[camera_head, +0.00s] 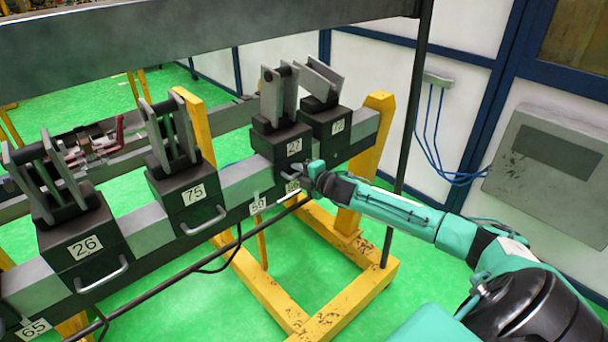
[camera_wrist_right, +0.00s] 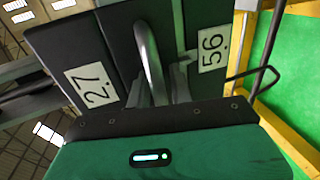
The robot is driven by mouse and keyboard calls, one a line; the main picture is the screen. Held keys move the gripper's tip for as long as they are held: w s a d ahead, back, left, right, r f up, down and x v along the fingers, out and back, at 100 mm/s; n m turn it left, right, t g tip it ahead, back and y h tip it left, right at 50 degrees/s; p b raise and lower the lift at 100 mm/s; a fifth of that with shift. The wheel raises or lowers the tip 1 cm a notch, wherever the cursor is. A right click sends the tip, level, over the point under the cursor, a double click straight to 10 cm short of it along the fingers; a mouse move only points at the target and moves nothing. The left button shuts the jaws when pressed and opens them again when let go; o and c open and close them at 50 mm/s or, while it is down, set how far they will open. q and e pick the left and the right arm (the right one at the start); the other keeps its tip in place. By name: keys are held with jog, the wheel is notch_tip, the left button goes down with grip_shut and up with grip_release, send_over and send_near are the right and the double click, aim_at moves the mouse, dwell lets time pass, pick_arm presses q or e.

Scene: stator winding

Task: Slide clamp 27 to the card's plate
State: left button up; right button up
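Clamp 27 (camera_head: 275,144) is a dark block with upright grey jaws on the grey rail, left of the rail's right-end clamp. Its number shows in the wrist view (camera_wrist_right: 90,85). My right gripper (camera_head: 311,177) is at its front handle. In the wrist view the fingers (camera_wrist_right: 160,88) lie on both sides of the curved grey handle (camera_wrist_right: 151,58). I cannot tell whether they press on it. A white card reading 56 (camera_wrist_right: 213,50) is close beside the handle; the gripper partly covers it in the head view. Another card, 59 (camera_head: 257,206), is left of it. My left gripper is not in view.
Clamp 75 (camera_head: 190,203) and clamp 26 (camera_head: 88,250) stand farther left on the rail (camera_head: 148,228). Another clamp (camera_head: 335,127) stands close right of clamp 27. Bare rail lies between clamps 75 and 27. A card 65 (camera_head: 33,328) is at lower left. A dark upright post (camera_head: 407,130) stands near my right arm.

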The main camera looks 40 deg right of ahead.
jog(key=b+v, duration=0.3)
jog(key=v, duration=1)
jog(key=shift+s, duration=0.35)
jog(key=shift+r, duration=0.1)
dwell(0.4)
